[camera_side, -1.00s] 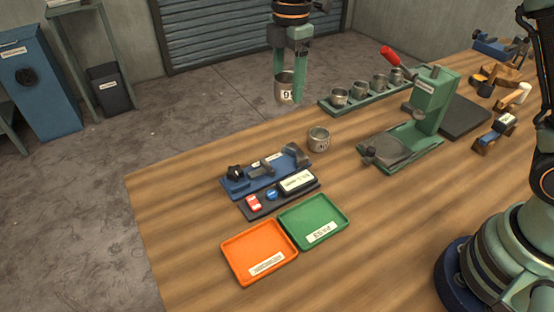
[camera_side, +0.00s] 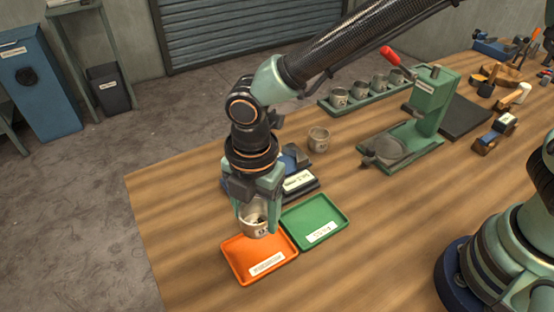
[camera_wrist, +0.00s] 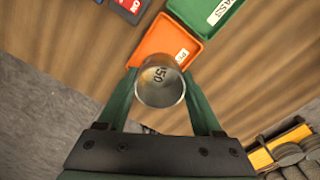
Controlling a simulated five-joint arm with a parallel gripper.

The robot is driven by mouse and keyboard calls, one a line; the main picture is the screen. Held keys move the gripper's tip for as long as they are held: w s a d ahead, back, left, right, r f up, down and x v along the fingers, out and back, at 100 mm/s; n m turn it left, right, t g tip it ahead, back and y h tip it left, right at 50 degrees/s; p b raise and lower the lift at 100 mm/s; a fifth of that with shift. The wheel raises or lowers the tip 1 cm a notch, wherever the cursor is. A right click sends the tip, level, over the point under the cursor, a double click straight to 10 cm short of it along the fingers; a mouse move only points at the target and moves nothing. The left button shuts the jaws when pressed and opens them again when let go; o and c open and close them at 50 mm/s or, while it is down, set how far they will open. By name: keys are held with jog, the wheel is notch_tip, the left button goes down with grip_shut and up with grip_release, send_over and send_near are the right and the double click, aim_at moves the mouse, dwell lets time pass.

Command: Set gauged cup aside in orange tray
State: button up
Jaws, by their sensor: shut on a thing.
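My gripper (camera_side: 257,212) is shut on a grey metal cup (camera_side: 254,226) and holds it above the far part of the orange tray (camera_side: 246,264). In the wrist view the cup (camera_wrist: 161,87) sits between my two green fingers, with a dark number on it. It covers part of the orange tray (camera_wrist: 153,45) there. The tray carries a white label on its near edge and looks empty where it shows. I cannot tell exactly how high the cup is above the tray.
A green tray (camera_side: 324,213) adjoins the orange one on the right. A blue gauge fixture (camera_side: 290,160) is partly hidden behind my gripper. Another cup (camera_side: 319,139) stands on the table. A rack (camera_side: 337,107) with several cups and a green lever press (camera_side: 430,100) stand farther back.

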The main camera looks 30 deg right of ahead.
jog(key=shift+s+a+f, duration=0.15)
jog(key=shift+s+f, duration=0.15)
jog(key=shift+f, duration=3.35)
jog(key=shift+w+f, duration=0.1)
jog(key=shift+f, duration=0.2)
jog(key=o, duration=1.4)
jog(key=shift+r, duration=4.05)
